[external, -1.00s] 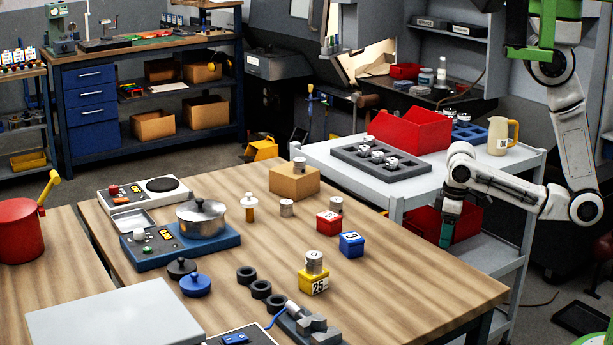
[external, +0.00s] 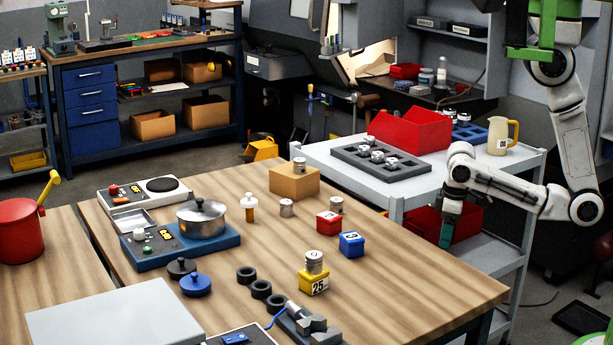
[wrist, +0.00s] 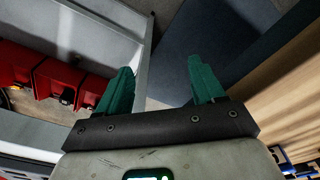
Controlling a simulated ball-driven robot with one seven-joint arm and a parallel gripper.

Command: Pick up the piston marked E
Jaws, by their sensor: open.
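Several silvery pistons show in the external view: one on the cardboard box (external: 299,164), one standing on the wooden table (external: 286,207), one behind the red block (external: 336,205), one on the yellow block (external: 314,262). More sit in the dark grey tray (external: 348,153) on the cart. Their marks are too small to read, so I cannot tell which is E. My gripper (external: 446,234) hangs beside the cart, right of the table and apart from every piston. In the wrist view its teal fingers (wrist: 158,78) are spread, with nothing between them.
The white cart (external: 480,172) carries the tray, a red bin (external: 412,130) and a cream jug (external: 502,136). Its lower shelf holds red bins, which show in the wrist view (wrist: 55,88). The table holds a pot (external: 201,222), coloured blocks and black rings (external: 261,289).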

